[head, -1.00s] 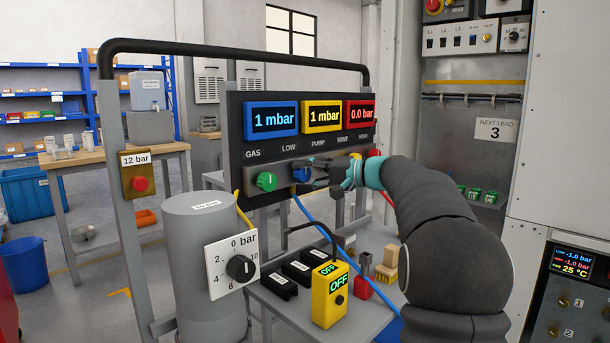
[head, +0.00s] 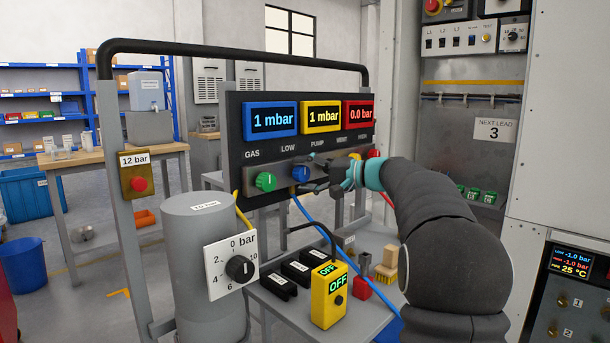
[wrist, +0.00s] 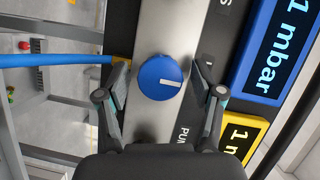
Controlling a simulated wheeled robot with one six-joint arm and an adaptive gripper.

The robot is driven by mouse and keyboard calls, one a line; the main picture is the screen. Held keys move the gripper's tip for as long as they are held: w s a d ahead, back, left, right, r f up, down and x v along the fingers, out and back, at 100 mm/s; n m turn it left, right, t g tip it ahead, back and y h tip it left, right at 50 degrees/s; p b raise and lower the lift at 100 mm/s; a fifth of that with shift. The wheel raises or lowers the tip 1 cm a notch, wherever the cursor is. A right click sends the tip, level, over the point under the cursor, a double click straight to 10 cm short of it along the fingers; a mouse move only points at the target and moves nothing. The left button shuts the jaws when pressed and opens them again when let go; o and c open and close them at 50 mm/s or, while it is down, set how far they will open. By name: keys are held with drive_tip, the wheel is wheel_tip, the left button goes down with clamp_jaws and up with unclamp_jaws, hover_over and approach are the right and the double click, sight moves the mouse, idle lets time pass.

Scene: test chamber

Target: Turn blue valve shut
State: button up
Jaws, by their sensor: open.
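The blue valve (head: 300,173) is a round knob on the grey strip of the dark panel, below the blue display. In the wrist view the blue valve (wrist: 158,82) shows whole, with its white line pointing toward the blue display side. My gripper (head: 318,172) is open and empty, a little to the right of the valve in the head view and apart from it. In the wrist view my gripper's fingers (wrist: 161,72) frame the valve on both sides, with gaps to it.
A green knob (head: 266,181) sits left of the blue valve. The blue display (head: 270,119) and yellow display (head: 321,117) both read 1 mbar. A blue hose (head: 312,221) hangs below the valve. A grey tank (head: 196,260) stands at the front left.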

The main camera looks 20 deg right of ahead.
drive_tip(key=v, duration=1.2)
